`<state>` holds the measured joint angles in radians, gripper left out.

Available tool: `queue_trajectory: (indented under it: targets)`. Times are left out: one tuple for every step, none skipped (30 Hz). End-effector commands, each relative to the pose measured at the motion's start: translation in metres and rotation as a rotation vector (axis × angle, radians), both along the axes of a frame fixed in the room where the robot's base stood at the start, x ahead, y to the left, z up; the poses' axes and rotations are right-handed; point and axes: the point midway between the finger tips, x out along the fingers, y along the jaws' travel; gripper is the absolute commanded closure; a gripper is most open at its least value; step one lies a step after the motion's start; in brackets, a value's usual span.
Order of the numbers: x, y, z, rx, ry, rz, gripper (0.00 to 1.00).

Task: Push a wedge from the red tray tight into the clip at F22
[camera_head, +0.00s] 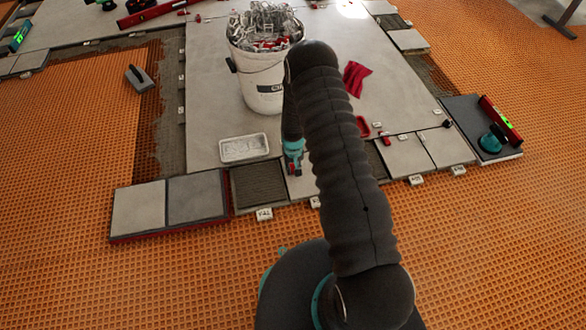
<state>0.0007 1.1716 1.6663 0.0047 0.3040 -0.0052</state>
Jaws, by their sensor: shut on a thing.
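My gripper (294,163) hangs below my arm, low over the front row of tiles, with its jaws closed. A small red piece, apparently a wedge (294,172), shows at its fingertips. The red tray (363,126) lies on the large tile just right of my arm, which covers part of it. White tags stand along the front tile edge, one (264,214) left of my gripper and another (315,202) partly behind my arm. Their lettering is too small to read surely, so I cannot tell which marks F22. The clip itself is not clearly visible.
A white bucket (262,85) full of clips stands behind my gripper. A pale shallow tray (244,149) lies to its left. A red cloth (355,78) lies right of the bucket.

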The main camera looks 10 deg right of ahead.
Motion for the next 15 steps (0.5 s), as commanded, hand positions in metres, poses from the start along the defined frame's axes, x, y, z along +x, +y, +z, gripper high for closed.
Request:
queue_trajectory:
  targets:
    - [0.000, 0.000, 0.000, 0.000, 0.000, 0.000, 0.94]
    - [0.001, 0.000, 0.000, 0.000, 0.000, 0.000, 0.94]
    - [0.001, 0.000, 0.000, 0.000, 0.000, 0.000, 0.94]
    - [0.002, 0.000, 0.000, 0.000, 0.000, 0.000, 0.94]
    - [0.002, 0.000, 0.000, 0.000, 0.000, 0.000, 0.94]
    - [0.003, 0.000, -0.001, 0.000, 0.000, 0.000, 0.94]
    - [0.004, 0.000, -0.001, 0.000, 0.000, 0.000, 0.94]
    - [0.004, 0.000, -0.001, 0.000, 0.000, 0.000, 0.94]
    - [0.005, 0.000, -0.001, 0.000, 0.000, 0.000, 0.94]
    - [0.006, 0.000, -0.001, 0.000, 0.000, 0.000, 0.94]
    - [0.007, 0.000, -0.001, 0.000, 0.000, 0.000, 0.94]
    - [0.008, 0.000, -0.001, 0.000, 0.000, 0.000, 0.94]
    - [0.009, 0.000, -0.001, 0.000, 0.000, 0.000, 0.94]
    - [0.010, 0.000, -0.001, 0.000, -0.001, 0.000, 0.94]
    - [0.011, 0.000, -0.001, 0.000, -0.001, 0.000, 0.94]
